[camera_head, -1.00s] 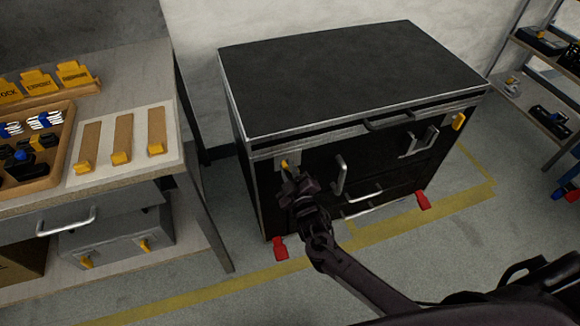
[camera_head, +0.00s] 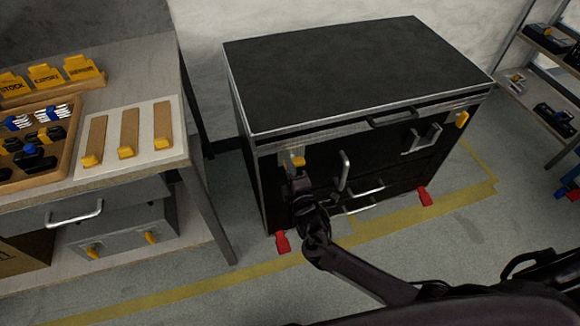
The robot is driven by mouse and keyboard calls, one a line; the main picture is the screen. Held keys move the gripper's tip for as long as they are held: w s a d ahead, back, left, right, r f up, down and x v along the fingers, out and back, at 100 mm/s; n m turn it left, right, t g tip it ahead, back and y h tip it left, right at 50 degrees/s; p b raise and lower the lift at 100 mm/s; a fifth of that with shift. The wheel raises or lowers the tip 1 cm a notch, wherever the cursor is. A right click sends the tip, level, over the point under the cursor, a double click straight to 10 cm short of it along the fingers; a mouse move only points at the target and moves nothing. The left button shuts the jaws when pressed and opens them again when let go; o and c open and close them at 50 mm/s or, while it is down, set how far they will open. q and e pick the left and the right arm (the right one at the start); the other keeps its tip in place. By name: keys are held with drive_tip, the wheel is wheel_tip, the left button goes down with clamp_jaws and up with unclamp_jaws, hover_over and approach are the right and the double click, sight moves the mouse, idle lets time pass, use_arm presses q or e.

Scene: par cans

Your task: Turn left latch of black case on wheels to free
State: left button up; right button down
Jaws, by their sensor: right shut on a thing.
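The black case (camera_head: 365,70) stands on the floor with its lid shut and a silver edge trim. Its left latch (camera_head: 299,160), a yellow piece on a light plate, shows at the upper left of the front. My right gripper (camera_head: 298,182) is at this latch, shut on it, with its fingers just below the visible yellow part. The fingers and wrist hide the latch's lower part, so its exact angle is hard to tell. The right latch (camera_head: 461,119) is yellow and sits at the front's right end. My left gripper is not in view.
Handles (camera_head: 344,171) stick out from the case front close to my gripper. Red floor pieces (camera_head: 282,242) sit at the case's lower corners. A workbench (camera_head: 130,182) stands at left, a shelf (camera_head: 545,110) at right. Floor in front is clear.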

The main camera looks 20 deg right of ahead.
drive_tip(key=shift+f+n, duration=0.1)
drive_tip(key=shift+n, duration=0.3)
drive_tip(key=c, duration=1.4)
unclamp_jaws()
drive_tip(key=shift+s, duration=0.1)
drive_tip(key=s, duration=0.7)
drive_tip(key=shift+s+p, duration=0.35)
drive_tip(key=shift+d, duration=0.15)
